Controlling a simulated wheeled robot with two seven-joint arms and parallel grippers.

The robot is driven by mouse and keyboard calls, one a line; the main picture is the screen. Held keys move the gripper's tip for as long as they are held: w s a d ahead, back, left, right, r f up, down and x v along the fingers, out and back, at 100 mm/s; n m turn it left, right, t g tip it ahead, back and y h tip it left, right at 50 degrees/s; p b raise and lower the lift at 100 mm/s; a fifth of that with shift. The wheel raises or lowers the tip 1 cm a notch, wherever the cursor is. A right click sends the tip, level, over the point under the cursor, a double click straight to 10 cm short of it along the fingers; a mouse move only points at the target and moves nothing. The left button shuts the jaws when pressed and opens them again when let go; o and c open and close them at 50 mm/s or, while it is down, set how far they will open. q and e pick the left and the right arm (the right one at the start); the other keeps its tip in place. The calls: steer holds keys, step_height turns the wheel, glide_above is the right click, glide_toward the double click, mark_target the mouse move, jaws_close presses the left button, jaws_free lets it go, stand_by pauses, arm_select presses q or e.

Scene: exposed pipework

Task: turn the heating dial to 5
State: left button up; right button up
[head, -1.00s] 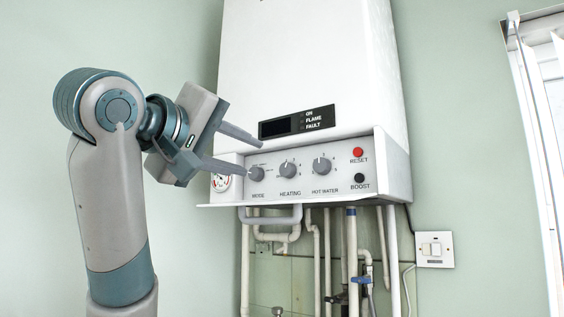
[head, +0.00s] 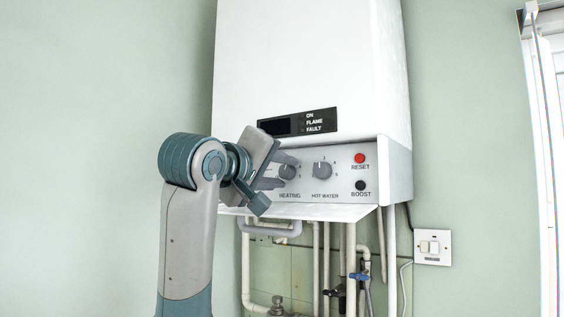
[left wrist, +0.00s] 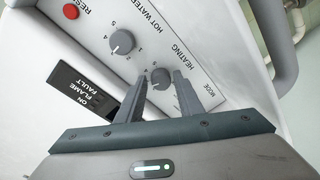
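The heating dial (head: 288,171) is a grey round knob on the boiler's white control panel, partly hidden by my left gripper in the head view. In the left wrist view the heating dial (left wrist: 161,78) sits between the fingertips of my left gripper (left wrist: 161,81). The fingers look open around it, with a small gap; contact is not clear. In the head view my left gripper (head: 290,171) is close to the panel. The dial's pointer setting cannot be read. My right gripper is not in view.
The hot water dial (head: 322,170) is just right of the heating dial. A red reset button (head: 360,158) and black boost button (head: 360,186) are farther right. The mode dial is hidden behind my gripper. Pipes (head: 316,260) run below the boiler.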

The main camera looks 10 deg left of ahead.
arm_select(q)
steer(key=shift+w, duration=0.35)
steer(key=c, duration=0.8)
steer(key=shift+o, duration=0.2)
steer(key=shift+f, duration=0.1)
